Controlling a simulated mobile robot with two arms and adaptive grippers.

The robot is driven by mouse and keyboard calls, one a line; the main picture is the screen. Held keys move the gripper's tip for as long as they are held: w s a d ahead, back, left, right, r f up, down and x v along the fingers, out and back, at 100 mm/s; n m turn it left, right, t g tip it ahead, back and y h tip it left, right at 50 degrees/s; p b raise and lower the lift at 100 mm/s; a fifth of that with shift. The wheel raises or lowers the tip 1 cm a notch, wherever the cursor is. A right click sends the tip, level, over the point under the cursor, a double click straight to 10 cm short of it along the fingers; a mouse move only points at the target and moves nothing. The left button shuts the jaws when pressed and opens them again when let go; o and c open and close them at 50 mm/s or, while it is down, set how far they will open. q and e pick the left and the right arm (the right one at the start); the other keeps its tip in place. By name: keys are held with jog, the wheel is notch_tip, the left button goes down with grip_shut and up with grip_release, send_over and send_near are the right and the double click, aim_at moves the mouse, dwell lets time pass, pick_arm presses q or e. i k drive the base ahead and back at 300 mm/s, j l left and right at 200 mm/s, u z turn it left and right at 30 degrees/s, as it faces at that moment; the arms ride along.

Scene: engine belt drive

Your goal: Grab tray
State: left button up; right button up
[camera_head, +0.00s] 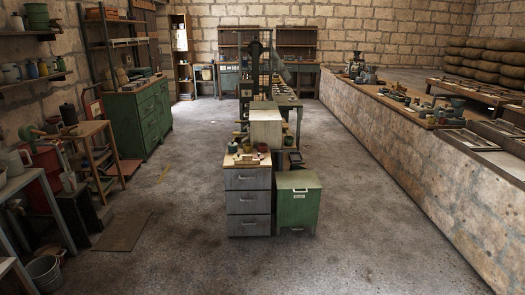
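Neither of my grippers is in view. I cannot tell for certain which thing is the tray. Shallow, tray-like frames (468,141) lie on the long stone counter at the right, near its front end. A raised wooden rack (470,91) with small items stands farther back on the same counter. All of these are far off and small in the head view.
A grey drawer cabinet (248,204) and a green box cabinet (298,204) stand mid-floor, with a workbench behind. The stone counter (420,165) runs along the right. A green cabinet (140,116) and wooden stand (92,131) line the left. The front floor (190,255) is clear.

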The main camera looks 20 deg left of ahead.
aim_at(294, 156)
jog(key=i+j, duration=0.75)
jog(key=i+l+z, duration=0.1)
jog(key=i+z, duration=0.15)
jog(key=i, duration=0.3)
jog(key=i+z, duration=0.2)
jog(key=i, duration=0.3)
jog(key=i+j+z, duration=0.1)
jog(key=i+z, duration=0.15)
jog(key=i, duration=0.3)
jog(key=i+j+z, duration=0.25)
jog(key=i, duration=0.3)
jog(key=i+l, duration=0.1)
jog(key=i, duration=0.45)
jog(key=i+u, duration=0.1)
jog(key=i, duration=0.45)
jog(key=i+l, duration=0.15)
jog(key=i, duration=0.45)
jog(key=i+l+u, duration=0.1)
jog(key=i, duration=0.45)
jog(key=i+j+u, duration=0.2)
jog(key=i+u, duration=0.75)
jog(key=i+l+u, duration=0.1)
jog(key=i+u, duration=0.35)
jog(key=i+l+u, duration=0.2)
jog(key=u, duration=0.25)
jog(key=i+l, duration=0.05)
jog(key=i, duration=0.05)
